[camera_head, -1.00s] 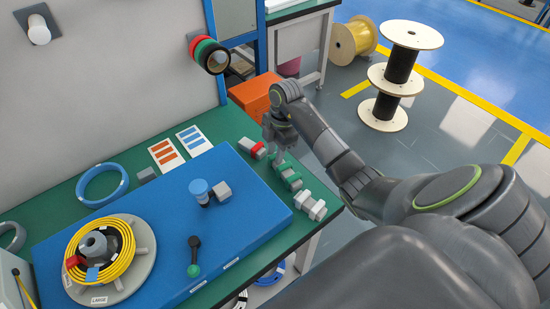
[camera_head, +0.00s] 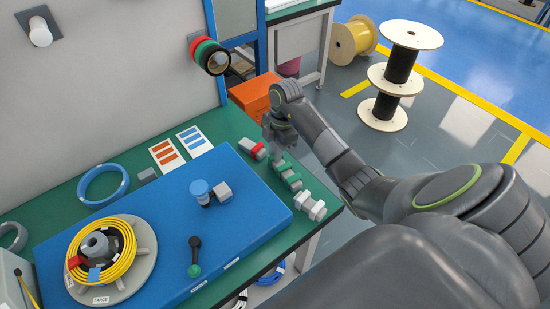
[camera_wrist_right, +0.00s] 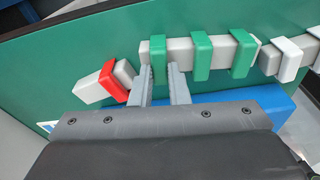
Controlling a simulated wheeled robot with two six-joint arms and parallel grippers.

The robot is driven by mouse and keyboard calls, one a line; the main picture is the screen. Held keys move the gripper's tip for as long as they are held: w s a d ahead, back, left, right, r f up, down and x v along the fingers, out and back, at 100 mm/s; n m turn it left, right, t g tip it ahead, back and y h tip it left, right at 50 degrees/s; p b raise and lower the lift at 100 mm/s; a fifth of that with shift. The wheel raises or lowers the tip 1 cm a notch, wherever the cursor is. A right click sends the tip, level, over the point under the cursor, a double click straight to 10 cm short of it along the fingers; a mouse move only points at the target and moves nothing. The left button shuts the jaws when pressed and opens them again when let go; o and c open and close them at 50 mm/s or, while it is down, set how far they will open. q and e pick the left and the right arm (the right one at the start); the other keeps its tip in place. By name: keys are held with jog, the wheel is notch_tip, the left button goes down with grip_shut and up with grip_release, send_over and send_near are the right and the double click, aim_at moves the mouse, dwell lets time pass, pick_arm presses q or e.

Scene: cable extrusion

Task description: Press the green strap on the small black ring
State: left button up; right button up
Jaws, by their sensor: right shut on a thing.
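Several green straps (camera_wrist_right: 201,57) sit side by side on a light grey bar (camera_wrist_right: 180,48) in the right wrist view. My right gripper (camera_wrist_right: 162,75) has its two fingers on either side of the leftmost green strap (camera_wrist_right: 158,58) and is shut on it, still at the bar. In the head view my right gripper (camera_head: 280,148) points down at the far end of the green straps (camera_head: 292,181). A black ring (camera_head: 214,60) hangs on the wall peg with red and green ones; I cannot tell whether it is the small one. My left gripper is not in view.
A red strap (camera_wrist_right: 108,80) on a grey block lies beside the bar. White straps (camera_head: 313,207) lie near the table's right edge.

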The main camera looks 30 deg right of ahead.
notch_tip(320, 180, up, 8)
jog(key=p, duration=0.7)
jog(key=shift+w+a, duration=0.1)
dwell(0.6)
